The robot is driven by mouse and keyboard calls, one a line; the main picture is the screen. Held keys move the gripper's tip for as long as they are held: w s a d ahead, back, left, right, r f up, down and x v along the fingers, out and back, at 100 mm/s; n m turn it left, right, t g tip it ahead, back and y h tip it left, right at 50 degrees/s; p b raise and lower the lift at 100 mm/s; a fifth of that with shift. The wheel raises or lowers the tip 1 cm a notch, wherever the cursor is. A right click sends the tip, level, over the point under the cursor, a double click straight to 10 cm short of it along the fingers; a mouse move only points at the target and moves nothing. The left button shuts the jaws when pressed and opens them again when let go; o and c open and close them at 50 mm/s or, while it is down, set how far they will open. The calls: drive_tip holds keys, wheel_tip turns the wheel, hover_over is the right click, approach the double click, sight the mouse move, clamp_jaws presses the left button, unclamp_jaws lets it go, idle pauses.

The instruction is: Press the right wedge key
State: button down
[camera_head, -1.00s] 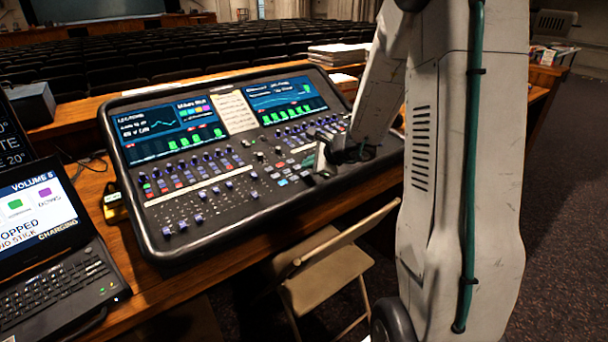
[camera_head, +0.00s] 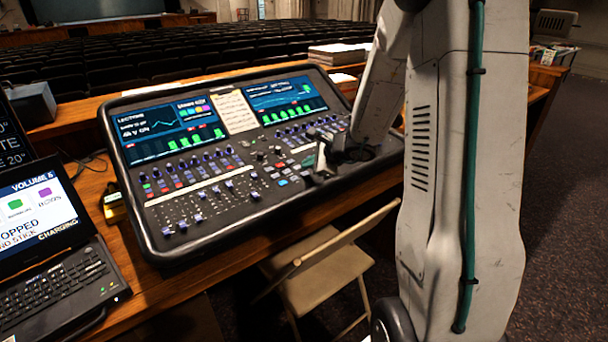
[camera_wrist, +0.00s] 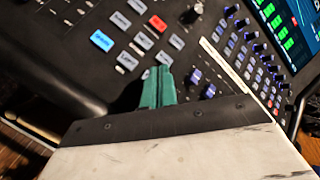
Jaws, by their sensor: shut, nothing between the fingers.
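My gripper (camera_wrist: 158,88) shows in the wrist view as green fingers shut together, with nothing between them. It is over the dark face of the mixing desk (camera_head: 130,215), beside a block of small keys. A lit blue key (camera_wrist: 102,40) and a lit red key (camera_wrist: 158,22) stand among several grey keys (camera_wrist: 143,41) left of and above the fingers. I cannot tell which key is the right wedge key. The fingers cover part of the panel, and I cannot tell whether the tips touch it. In the head view my wrist is over the desk's right part.
Dark knobs (camera_wrist: 242,24) and a pale strip (camera_wrist: 222,66) lie right of the fingers. A laptop (camera_head: 55,280) stands left of the desk. A folding chair (camera_head: 325,278) stands in front. Papers (camera_head: 338,52) lie behind the desk.

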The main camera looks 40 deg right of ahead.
sight(310, 178)
drive_tip(key=shift+f, duration=0.15)
drive_tip(key=shift+f, duration=0.25)
drive_tip(key=shift+f, duration=0.35)
idle(0.8)
drive_tip(key=shift+r, duration=0.8)
drive_tip(key=shift+s+r, duration=0.15)
drive_tip(key=shift+r, duration=1.1)
drive_tip(key=shift+s+r, duration=0.1)
drive_tip(key=shift+r, duration=1.1)
